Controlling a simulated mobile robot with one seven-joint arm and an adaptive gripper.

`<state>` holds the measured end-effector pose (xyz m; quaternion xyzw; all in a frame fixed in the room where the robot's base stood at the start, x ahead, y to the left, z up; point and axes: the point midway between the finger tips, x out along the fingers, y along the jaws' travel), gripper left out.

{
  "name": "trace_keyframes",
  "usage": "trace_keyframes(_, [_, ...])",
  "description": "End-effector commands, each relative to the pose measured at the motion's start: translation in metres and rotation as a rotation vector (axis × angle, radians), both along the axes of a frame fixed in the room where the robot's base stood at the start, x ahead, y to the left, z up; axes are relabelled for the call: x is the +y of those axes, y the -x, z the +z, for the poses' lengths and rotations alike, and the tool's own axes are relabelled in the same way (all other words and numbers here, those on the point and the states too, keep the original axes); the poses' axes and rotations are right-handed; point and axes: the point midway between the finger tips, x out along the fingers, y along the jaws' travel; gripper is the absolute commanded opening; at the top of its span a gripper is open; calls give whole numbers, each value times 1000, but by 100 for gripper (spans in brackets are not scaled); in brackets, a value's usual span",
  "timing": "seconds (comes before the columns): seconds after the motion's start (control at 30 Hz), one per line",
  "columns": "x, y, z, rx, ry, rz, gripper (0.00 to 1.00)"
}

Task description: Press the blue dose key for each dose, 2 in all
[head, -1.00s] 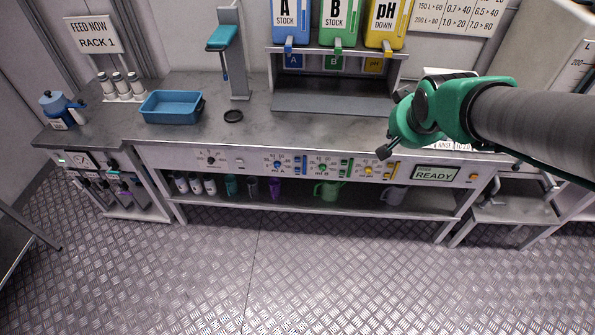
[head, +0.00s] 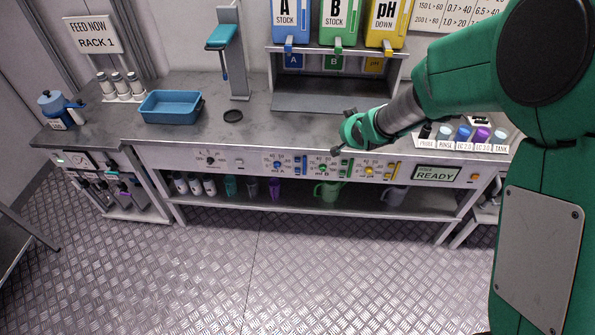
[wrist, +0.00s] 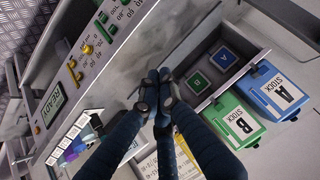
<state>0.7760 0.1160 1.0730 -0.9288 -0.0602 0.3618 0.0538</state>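The blue dose key (head: 298,165) is on the bench's front panel, right of the blue mL A knob (head: 277,165). It is too small in the head view to tell whether it is pressed, and I cannot make it out in the wrist view. My gripper (head: 337,150) is in front of the panel's upper edge, near the green section and right of the blue key, apart from it. In the wrist view my gripper's fingers (wrist: 158,78) come together at the tips with nothing between them. The doser display (head: 436,173) reads READY.
A green key (head: 345,168) and a yellow key (head: 394,171) sit further right on the panel. Stock containers A (head: 289,20), B (head: 339,22) and pH Down (head: 387,22) stand behind. A blue tray (head: 171,107) is at left; labelled bottles (head: 462,134) stand at right. The floor in front is clear.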

Motion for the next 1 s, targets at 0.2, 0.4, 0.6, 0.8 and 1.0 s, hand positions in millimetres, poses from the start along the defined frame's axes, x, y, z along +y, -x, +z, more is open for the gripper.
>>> trace_keyframes(0.2, [28, -24, -59, -20, -50, 32, 0])
trace_keyframes(0.4, [54, -39, -112, -39, -105, 61, 0])
trace_keyframes(0.6, [80, -46, -167, -53, -164, 92, 0])
trace_keyframes(0.8, [106, -44, -223, -60, -232, 122, 0])
trace_keyframes(1.0, [131, -34, -278, -66, -304, 153, 0])
